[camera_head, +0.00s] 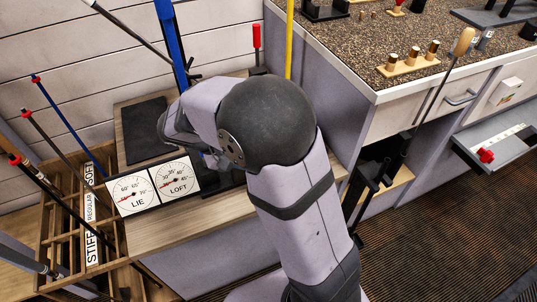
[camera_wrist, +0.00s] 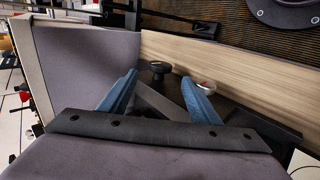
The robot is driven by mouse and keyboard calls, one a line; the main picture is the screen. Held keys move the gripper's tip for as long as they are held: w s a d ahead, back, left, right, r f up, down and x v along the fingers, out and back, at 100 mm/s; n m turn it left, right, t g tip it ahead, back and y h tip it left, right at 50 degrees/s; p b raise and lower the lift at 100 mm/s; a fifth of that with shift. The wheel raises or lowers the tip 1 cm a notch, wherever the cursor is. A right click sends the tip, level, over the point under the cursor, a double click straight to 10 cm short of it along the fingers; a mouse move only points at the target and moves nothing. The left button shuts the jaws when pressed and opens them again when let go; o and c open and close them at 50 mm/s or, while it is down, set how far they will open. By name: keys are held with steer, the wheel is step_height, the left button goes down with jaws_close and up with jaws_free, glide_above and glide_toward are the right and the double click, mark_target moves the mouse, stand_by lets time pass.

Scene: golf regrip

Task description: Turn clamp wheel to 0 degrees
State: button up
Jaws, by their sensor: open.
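The wrist view shows a dark round knob (camera_wrist: 157,67) on a post and a second knob (camera_wrist: 206,87) with a pale top bearing a red mark. I cannot tell for sure which is the clamp wheel, nor read its angle. My gripper (camera_wrist: 160,77) is open, with two blue fingers spread apart. The dark knob shows between the fingertips and beyond them. The pale-topped knob is partly hidden behind the right finger. No contact is visible. In the head view my own arm covers the knobs and most of the gripper.
A gauge panel (camera_head: 154,185) with LIE and LOFT dials stands on the wooden bench (camera_head: 185,222) beside my arm. A dark mat (camera_head: 146,133) lies behind it. A blue upright shaft (camera_head: 168,40) rises behind my arm. A grey cabinet (camera_head: 320,90) stands close at the right.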

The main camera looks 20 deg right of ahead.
steer(key=shift+d+r, duration=0.1)
steer(key=s+d+r+m+g+y+p, duration=0.25)
steer(key=s+d+r+m+p, duration=0.2)
steer(key=d+p, duration=0.3)
steer(key=s+d+r+m+g+y+p, duration=0.1)
steer(key=s+d+r+m+g+p, duration=0.25)
steer(key=s+d+p, duration=0.35)
steer(key=w+a+f+n+t+y, duration=0.2)
steer(key=w, duration=0.1)
steer(key=w+a+f+n+t+y, duration=0.1)
steer(key=w+a+f+n+t, duration=0.1)
steer(key=w+a, duration=0.1)
steer(key=w+a+f+n+t+y, duration=0.1)
steer(key=w+a+f+n+y, duration=0.1)
steer(key=w, duration=0.3)
steer(key=shift+w+a+t+y, duration=0.1)
steer(key=shift+a+t+y, duration=0.25)
steer(key=shift+a+t, duration=0.05)
steer(key=shift+w+d+n, duration=0.1)
steer(key=shift+w+n, duration=0.15)
steer(key=shift+n, duration=0.75)
